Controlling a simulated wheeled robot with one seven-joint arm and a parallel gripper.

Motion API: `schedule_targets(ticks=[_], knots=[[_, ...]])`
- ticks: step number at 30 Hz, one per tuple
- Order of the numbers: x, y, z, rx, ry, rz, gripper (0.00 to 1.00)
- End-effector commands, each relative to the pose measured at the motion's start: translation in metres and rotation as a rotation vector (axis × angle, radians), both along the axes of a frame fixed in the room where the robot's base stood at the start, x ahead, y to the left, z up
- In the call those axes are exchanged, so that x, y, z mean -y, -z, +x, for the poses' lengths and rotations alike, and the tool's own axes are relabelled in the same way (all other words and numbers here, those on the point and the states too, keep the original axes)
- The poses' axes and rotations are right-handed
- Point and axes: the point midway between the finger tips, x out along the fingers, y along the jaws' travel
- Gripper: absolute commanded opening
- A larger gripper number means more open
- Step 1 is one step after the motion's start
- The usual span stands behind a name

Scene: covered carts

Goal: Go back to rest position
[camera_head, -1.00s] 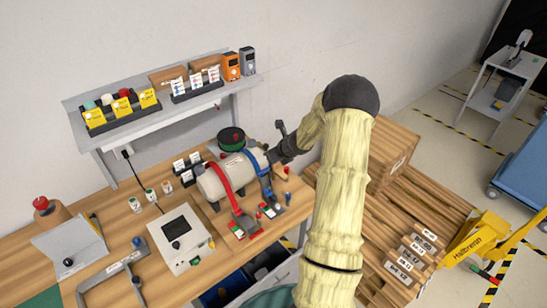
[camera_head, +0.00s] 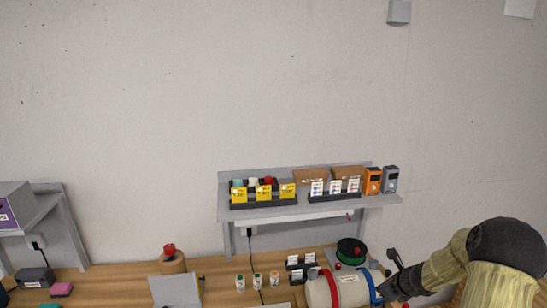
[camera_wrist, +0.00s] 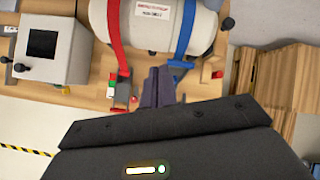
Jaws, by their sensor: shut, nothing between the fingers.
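My gripper (camera_wrist: 158,86) shows in the wrist view with its dark fingers together and nothing between them. It is in front of a white cylinder (camera_wrist: 150,22) strapped to the wooden bench. A red strap (camera_wrist: 115,40) and a blue strap (camera_wrist: 186,30) go over the cylinder. In the head view the cylinder (camera_head: 345,287) is at the bottom edge, partly cut off. My covered arm is at the lower right there, and my gripper's fingertips cannot be made out behind the cylinder's right side.
A grey box with a dark screen (camera_wrist: 52,45) is left of the cylinder. Stacked wood (camera_wrist: 285,75) is at the right.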

Motion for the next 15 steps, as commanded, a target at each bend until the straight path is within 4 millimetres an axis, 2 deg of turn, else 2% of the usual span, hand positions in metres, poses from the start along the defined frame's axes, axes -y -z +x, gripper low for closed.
schedule_targets(ticks=[1,6,12,15], knots=[[-0.023,0.002,-0.005,-0.004,-0.125,-0.068,0.00],[-0.090,-0.003,-0.038,-0.016,-0.592,-0.320,0.00],[-0.151,-0.005,-0.092,-0.015,-1.130,-0.591,0.00],[-0.173,-0.004,-0.123,-0.008,-1.396,-0.719,0.00]])
